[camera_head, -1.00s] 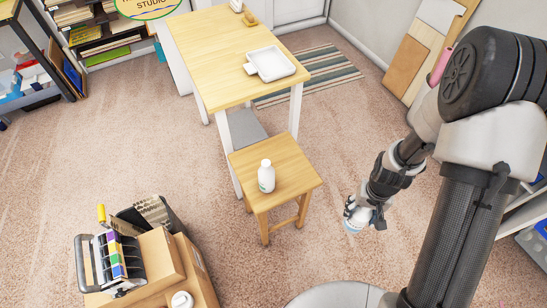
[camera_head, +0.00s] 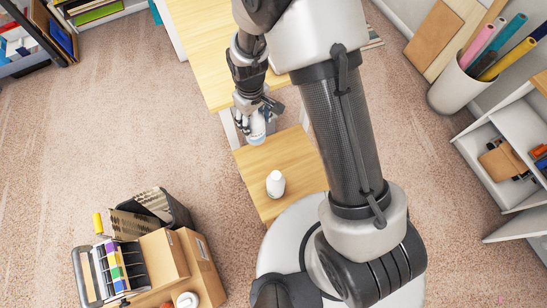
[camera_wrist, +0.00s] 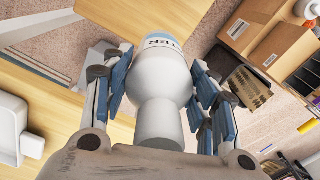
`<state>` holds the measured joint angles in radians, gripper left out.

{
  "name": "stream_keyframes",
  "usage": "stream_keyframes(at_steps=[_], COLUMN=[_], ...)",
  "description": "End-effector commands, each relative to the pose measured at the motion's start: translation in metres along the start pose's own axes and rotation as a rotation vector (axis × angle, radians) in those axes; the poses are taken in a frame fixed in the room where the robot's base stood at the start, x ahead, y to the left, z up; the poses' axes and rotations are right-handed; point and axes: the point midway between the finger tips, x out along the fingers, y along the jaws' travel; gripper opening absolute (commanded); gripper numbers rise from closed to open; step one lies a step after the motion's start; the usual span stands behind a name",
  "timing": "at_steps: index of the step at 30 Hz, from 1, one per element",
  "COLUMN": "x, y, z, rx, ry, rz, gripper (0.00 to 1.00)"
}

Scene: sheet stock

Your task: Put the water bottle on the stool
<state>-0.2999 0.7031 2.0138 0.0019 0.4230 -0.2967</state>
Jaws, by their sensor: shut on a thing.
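My gripper (camera_head: 257,114) is shut on a white bottle with a blue label band (camera_head: 257,136), taken to be the water bottle. In the wrist view the held bottle (camera_wrist: 160,68) sits between the blue finger pads, with part of its lettering visible. In the head view it appears at the back edge of the wooden stool (camera_head: 262,212); its height above the seat is hard to tell. A second, all-white bottle (camera_head: 275,186) stands upright on the stool, towards the front. My arm hides the stool's right side.
The wooden table (camera_head: 205,65) is behind the stool, partly hidden by my arm; a white tray (camera_wrist: 12,130) shows at left in the wrist view. Cardboard boxes (camera_head: 163,255) and a dark bin (camera_head: 165,207) stand left of the stool. Bare carpet lies between.

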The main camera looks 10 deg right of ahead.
Motion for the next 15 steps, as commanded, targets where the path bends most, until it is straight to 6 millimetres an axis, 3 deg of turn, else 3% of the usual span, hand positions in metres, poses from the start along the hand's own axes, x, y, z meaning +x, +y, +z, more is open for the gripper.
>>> stream_keyframes(at_steps=[9, 15], x=[0.087, 0.132], y=[0.0, 0.0], z=[0.002, 0.002], rx=[0.001, 0.002], ry=[-0.005, -0.003], rz=[-0.002, -0.001], gripper=[0.17, 0.17])
